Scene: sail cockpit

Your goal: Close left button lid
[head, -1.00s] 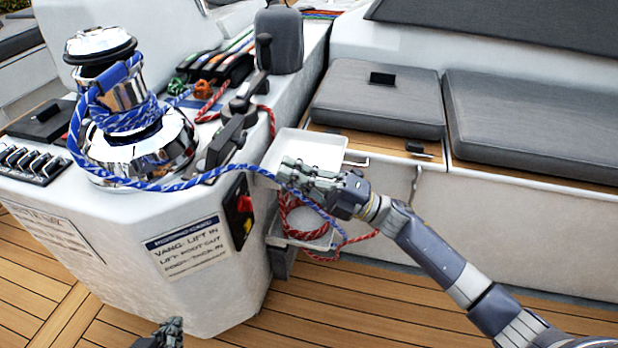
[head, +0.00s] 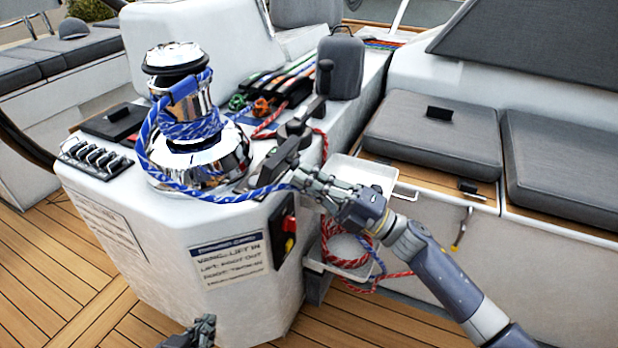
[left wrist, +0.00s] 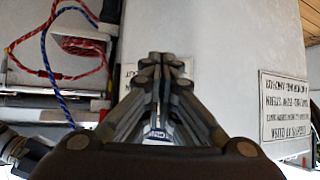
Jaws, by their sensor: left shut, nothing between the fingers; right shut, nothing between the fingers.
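A row of several small buttons with black-and-chrome flip pieces (head: 95,156) sits on the left end of the white console top (head: 120,200). I cannot tell which piece is the left lid or how far it stands open. A flat black box (head: 113,122) lies behind the row. My left gripper (head: 206,322) is at the bottom edge, low in front of the console and well below the buttons. It is shut and empty, fingertips together in the left wrist view (left wrist: 161,62). My right gripper (head: 302,178) is shut beside the console's right edge, far from the buttons.
A chrome winch (head: 195,165) wrapped in blue rope stands right of the buttons. A black lever (head: 322,85) rises behind my right gripper. A white tray (head: 368,172) and red rope (head: 335,235) are on the right. The teak floor (head: 60,270) at left is clear.

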